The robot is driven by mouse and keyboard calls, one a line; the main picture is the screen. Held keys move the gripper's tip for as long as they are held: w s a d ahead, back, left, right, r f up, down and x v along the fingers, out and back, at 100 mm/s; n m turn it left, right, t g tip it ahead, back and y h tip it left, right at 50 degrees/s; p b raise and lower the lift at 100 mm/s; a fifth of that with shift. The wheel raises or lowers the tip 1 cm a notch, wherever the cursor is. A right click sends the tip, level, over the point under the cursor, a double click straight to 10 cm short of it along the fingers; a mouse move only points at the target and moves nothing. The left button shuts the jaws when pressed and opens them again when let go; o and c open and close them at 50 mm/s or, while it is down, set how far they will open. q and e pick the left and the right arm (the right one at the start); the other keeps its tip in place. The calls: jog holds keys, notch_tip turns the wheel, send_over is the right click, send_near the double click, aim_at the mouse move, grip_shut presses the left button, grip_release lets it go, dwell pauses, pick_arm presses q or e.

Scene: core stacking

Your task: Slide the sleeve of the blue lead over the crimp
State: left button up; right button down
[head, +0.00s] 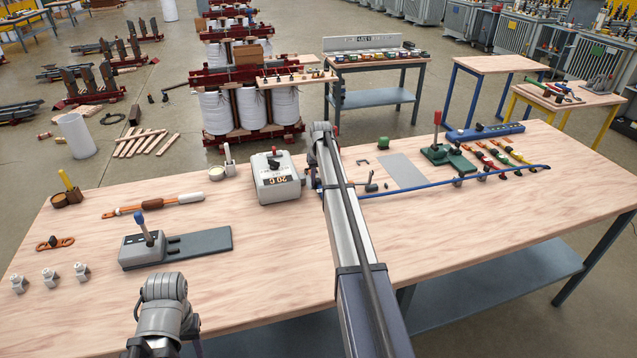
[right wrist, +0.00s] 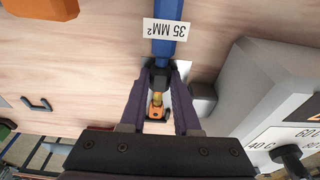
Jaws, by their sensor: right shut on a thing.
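The blue lead (head: 450,183) lies along the right side of the table and runs left behind my right arm. In the right wrist view the blue lead (right wrist: 170,45) comes in from the top, with a white 35 MM² label (right wrist: 165,30) across it. My right gripper (right wrist: 162,76) is shut on a dark sleeve-like part at the lead's end. An orange lug (right wrist: 155,110) with a yellowish barrel, likely the crimp, shows just beyond it between the fingers. The dark part meets the barrel; how much it covers is unclear. My left gripper's fingers are not visible, only that arm.
A grey lever tool (head: 142,247), an orange-ended lead (head: 155,205) and small grey blocks (head: 50,275) lie left. A green lever press (head: 437,152) and coloured leads lie right. The front right table is clear.

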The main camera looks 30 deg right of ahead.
jog(key=shift+w+d, duration=0.2)
jog(key=shift+w, duration=0.65)
jog(key=shift+w+d, duration=0.2)
jog(key=shift+w, duration=0.65)
jog(key=c, duration=0.6)
grip_release()
jog(key=shift+o, duration=0.2)
jog(key=shift+r, duration=0.2)
jog(key=r+p, duration=0.3)
jog(key=p, duration=0.1)
jog(key=s+r+p, duration=0.1)
jog(key=r+p, duration=0.2)
jog(key=r, duration=0.1)
jog(key=shift+s+a+r+p, duration=0.15)
jog(key=shift+s+r+p, duration=0.05)
jog(key=shift+p, duration=0.2)
jog(key=shift+f, duration=0.1)
